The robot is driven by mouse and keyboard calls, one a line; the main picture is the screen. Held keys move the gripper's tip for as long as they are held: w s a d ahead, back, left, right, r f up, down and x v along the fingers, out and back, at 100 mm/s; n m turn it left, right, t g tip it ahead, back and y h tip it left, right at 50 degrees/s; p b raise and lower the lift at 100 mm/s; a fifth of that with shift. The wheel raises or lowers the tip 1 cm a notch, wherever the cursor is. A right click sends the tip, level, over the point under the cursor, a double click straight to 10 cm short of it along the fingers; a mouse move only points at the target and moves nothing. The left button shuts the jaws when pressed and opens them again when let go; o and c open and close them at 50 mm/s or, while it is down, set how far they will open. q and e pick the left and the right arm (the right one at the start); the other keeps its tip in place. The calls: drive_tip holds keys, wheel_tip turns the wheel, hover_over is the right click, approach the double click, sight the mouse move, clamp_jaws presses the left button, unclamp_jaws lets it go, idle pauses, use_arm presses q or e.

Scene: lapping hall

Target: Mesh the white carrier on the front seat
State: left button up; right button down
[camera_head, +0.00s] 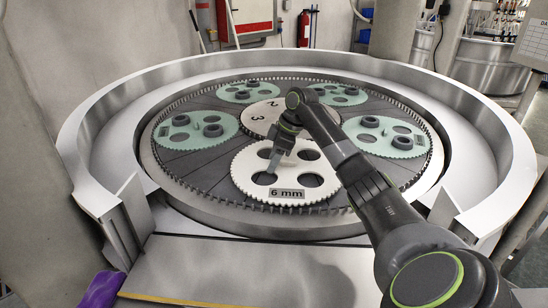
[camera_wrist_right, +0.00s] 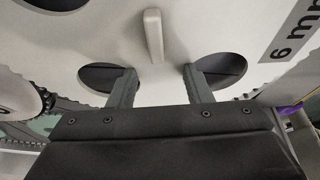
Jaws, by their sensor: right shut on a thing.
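The white carrier (camera_head: 241,174), a toothed disc with round holes and a "6 mm" label, is at the front of the round machine, over the front seat between the centre gear (camera_head: 255,112) and the pin ring (camera_head: 190,192). My right gripper (camera_head: 276,166) reaches down onto it. In the right wrist view my right gripper (camera_wrist_right: 160,88) has its fingers at two holes, shut on the part of the white carrier (camera_wrist_right: 205,30) between them. A pale raised bar (camera_wrist_right: 152,35) stands on its face. I cannot tell whether its teeth mesh. My left gripper is out of view.
Several green carriers (camera_head: 398,148) with dark rings on them sit around the centre gear. A wide metal rim (camera_head: 92,190) surrounds the plate, with an opening at the front. A purple cloth (camera_head: 102,290) lies at the lower left of a bare front ledge (camera_head: 225,270).

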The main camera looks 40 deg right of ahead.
drive_tip(key=shift+f, duration=0.75)
idle(0.5)
drive_tip(key=c, duration=0.6)
unclamp_jaws()
drive_tip(key=shift+c, duration=0.2)
drive_tip(key=shift+s+f, duration=0.1)
drive_tip(key=shift+f, duration=0.05)
drive_tip(key=b+v, duration=0.4)
drive_tip(key=v, duration=0.8)
wheel_tip(320, 180, up, 5)
drive_tip(key=p, duration=0.4)
hover_over(290, 161)
drive_tip(key=s+d, duration=0.1)
drive_tip(key=s, duration=0.1)
drive_tip(key=shift+w+d, duration=0.1)
drive_tip(key=shift+w, duration=0.15)
